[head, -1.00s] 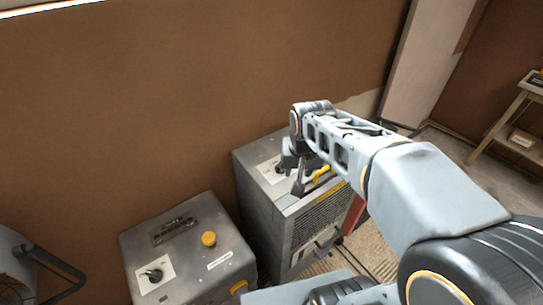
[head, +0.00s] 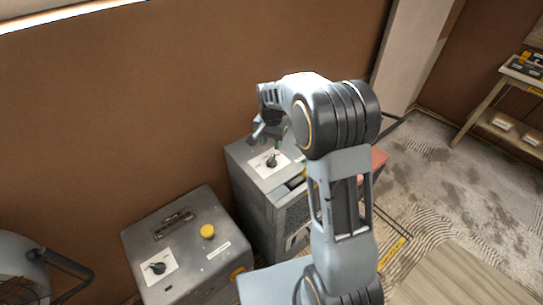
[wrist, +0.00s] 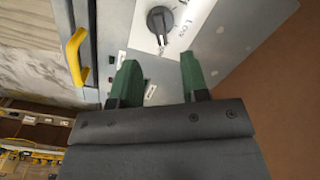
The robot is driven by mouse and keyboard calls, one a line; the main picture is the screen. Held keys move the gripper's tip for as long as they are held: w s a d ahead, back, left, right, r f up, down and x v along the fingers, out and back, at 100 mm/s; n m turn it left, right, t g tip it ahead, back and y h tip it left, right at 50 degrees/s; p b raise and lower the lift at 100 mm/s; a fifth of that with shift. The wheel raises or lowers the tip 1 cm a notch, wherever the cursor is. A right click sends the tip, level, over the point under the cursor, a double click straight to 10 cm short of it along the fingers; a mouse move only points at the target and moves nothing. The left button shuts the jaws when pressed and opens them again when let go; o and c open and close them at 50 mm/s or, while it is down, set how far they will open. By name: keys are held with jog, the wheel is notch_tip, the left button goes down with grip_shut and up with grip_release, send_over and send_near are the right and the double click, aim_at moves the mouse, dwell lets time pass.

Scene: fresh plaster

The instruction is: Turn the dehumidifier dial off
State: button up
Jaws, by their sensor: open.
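The taller grey machine (head: 247,191) with a side grille, seemingly the dehumidifier, stands against the brown wall. Its black dial (head: 271,161) sits on a white plate on top.
A lower grey box (head: 190,240) on the left has its own black dial (head: 157,268) and a yellow knob (head: 207,231). A yellow handle (wrist: 75,55) is left of the fingers. A fan-like drum (head: 22,270) is far left. A shelf (head: 500,100) stands right; bare floor lies before it.

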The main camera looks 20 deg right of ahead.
aim_at(271, 159)
notch_tip(271, 159, down, 8)
jog(key=shift+f+p, duration=0.1)
jog(key=shift+p, duration=0.4)
jog(key=shift+c, duration=0.4)
grip_shut()
